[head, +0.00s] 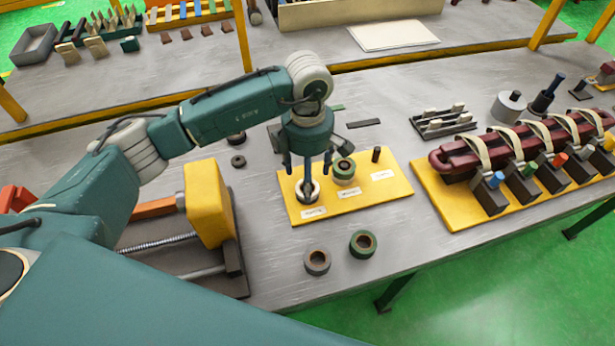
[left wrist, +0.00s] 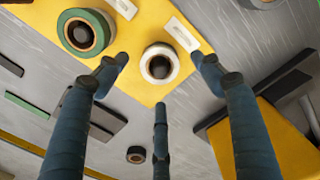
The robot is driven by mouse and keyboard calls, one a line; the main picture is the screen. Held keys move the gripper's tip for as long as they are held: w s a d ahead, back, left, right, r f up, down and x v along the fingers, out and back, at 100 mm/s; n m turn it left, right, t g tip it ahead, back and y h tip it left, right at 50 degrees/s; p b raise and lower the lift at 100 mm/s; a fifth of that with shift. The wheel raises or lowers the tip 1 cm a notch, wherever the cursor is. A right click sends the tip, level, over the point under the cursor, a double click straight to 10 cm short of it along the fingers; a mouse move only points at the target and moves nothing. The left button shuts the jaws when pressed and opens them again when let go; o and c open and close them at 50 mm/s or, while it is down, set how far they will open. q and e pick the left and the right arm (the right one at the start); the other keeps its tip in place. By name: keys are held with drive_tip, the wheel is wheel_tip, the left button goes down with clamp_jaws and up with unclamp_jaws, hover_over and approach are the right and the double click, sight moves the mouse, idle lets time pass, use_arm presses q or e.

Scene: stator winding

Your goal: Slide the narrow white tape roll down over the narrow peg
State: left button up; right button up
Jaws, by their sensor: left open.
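The white tape roll (left wrist: 147,66) lies on the yellow board around a dark peg, whose top shows in its hole. In the head view the roll (head: 314,194) is partly hidden by a finger. My left gripper (head: 308,178) points down above it, its three fingers spread open. In the left wrist view its fingertips (left wrist: 162,82) frame the roll with gaps and do not grip it. I cannot tell exactly how low the roll sits. My right gripper is not in view.
On the yellow board (head: 400,188), a green-topped roll (head: 344,163) sits around the middle peg, and a bare dark peg (head: 376,155) stands at right. A brown roll (head: 317,262) and a green roll (head: 363,243) lie in front. A yellow-jawed vise (head: 208,205) stands left.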

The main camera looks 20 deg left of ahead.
use_arm(q)
wheel_tip(320, 180, up, 10)
drive_tip(key=shift+r, duration=0.25)
idle(0.6)
